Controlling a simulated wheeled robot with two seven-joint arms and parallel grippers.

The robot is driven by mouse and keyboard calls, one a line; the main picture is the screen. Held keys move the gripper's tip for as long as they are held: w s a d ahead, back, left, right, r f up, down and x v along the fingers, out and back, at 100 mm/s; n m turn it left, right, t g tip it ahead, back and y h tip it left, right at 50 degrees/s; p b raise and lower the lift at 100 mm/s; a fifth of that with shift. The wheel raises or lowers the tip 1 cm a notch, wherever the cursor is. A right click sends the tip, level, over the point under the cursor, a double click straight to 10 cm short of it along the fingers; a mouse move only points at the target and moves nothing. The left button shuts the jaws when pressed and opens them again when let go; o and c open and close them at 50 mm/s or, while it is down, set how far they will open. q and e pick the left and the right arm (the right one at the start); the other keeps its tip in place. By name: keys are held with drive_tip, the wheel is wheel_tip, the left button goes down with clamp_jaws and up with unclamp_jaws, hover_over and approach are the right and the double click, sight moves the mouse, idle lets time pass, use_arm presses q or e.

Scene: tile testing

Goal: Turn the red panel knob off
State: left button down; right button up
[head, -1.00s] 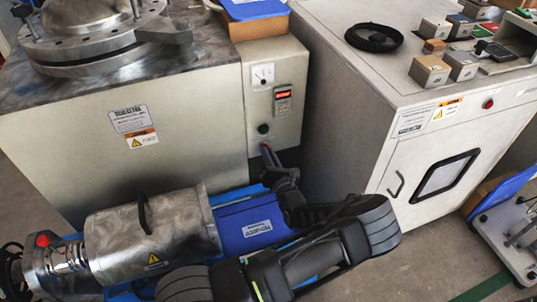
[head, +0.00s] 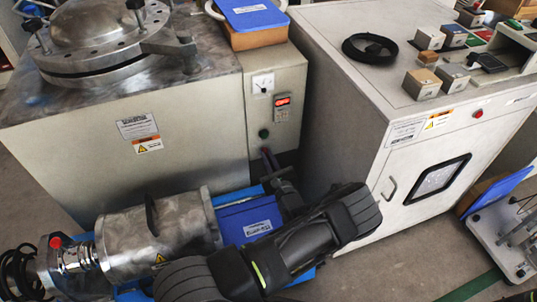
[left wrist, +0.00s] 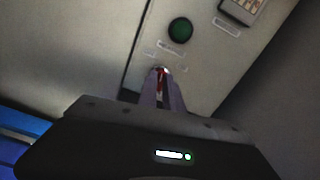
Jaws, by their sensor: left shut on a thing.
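The red panel knob (left wrist: 162,72) is on the front of the narrow control panel (head: 285,95). In the left wrist view only a bit of red shows between the fingers. My left gripper (head: 266,156) reaches the lower part of the panel and is shut on the knob; its fingers also show in the left wrist view (left wrist: 162,85). In the head view the fingers hide the knob. Its exact turn angle cannot be told. My right gripper is not in view.
A green button (left wrist: 180,31) sits just above the knob. A red lit display (head: 283,101) is higher on the panel. A metal pump (head: 160,235) on a blue base stands in front. A white cabinet (head: 400,150) stands close on the right.

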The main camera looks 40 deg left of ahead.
use_arm(q)
drive_tip(key=shift+n+p, duration=0.7)
drive_tip(key=shift+n, duration=1.2)
drive_tip(key=c, duration=1.5)
unclamp_jaws()
drive_tip(key=p+v, duration=0.1)
drive_tip(key=v, duration=0.7)
drive_tip(key=shift+p, duration=0.35)
